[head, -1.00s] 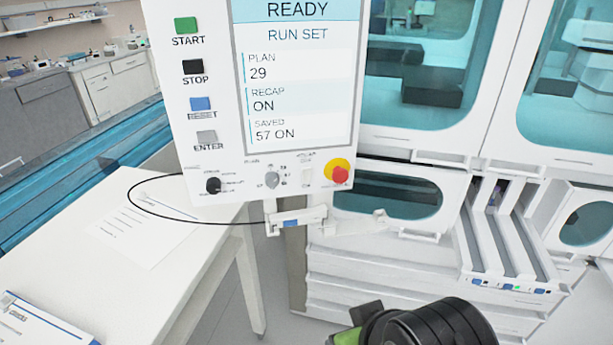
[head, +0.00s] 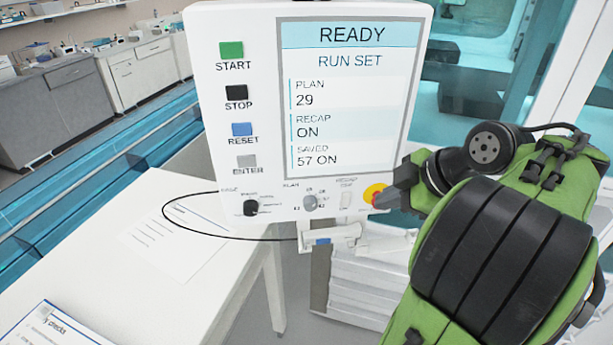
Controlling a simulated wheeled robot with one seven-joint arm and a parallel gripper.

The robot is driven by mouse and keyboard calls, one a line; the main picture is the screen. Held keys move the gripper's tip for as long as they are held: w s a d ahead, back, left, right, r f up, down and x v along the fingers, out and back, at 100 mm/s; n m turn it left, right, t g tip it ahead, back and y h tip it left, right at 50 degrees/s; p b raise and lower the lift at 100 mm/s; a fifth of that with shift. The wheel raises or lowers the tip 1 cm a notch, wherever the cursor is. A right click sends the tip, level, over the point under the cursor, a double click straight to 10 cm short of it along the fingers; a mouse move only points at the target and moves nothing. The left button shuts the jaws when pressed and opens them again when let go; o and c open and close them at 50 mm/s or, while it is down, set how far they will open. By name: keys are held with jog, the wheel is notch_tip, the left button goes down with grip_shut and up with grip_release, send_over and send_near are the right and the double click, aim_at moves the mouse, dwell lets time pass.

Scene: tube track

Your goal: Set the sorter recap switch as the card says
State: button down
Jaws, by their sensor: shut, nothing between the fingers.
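The recap switch (head: 345,201) is a small pale rocker at the lower right of the white control panel (head: 262,195). Its position is too small to read. The panel's screen (head: 350,110) reads READY, RUN SET, PLAN 29, RECAP ON, SAVED 57 ON. My gripper (head: 384,199) is shut and empty, just right of the switch. Its grey tip overlaps the yellow-ringed stop button (head: 372,192) in the picture; I cannot tell whether they touch. A printed sheet (head: 180,240) and a blue-edged paper (head: 55,330) lie on the white table; which is the card is unclear, and their text is unreadable.
A plan knob (head: 310,203) sits left of the recap switch, and a black mode knob (head: 251,207) further left. START, STOP, RESET and ENTER buttons run down the panel's left side. The white table (head: 215,285) stands at lower left. My arm fills the right side.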

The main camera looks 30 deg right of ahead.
aim_at(355, 198)
jog(key=shift+n, duration=0.4)
jog(key=w+f+b, duration=0.1)
jog(key=w+f, duration=0.1)
jog(key=w, duration=0.1)
jog(key=w+f, duration=0.2)
jog(key=w, duration=0.1)
jog(key=w+d+f+b, duration=0.1)
jog(key=w+f, duration=0.2)
jog(key=shift+w+d+f+b, duration=0.1)
jog(key=shift+w+b, duration=0.05)
jog(key=shift+b, duration=0.2)
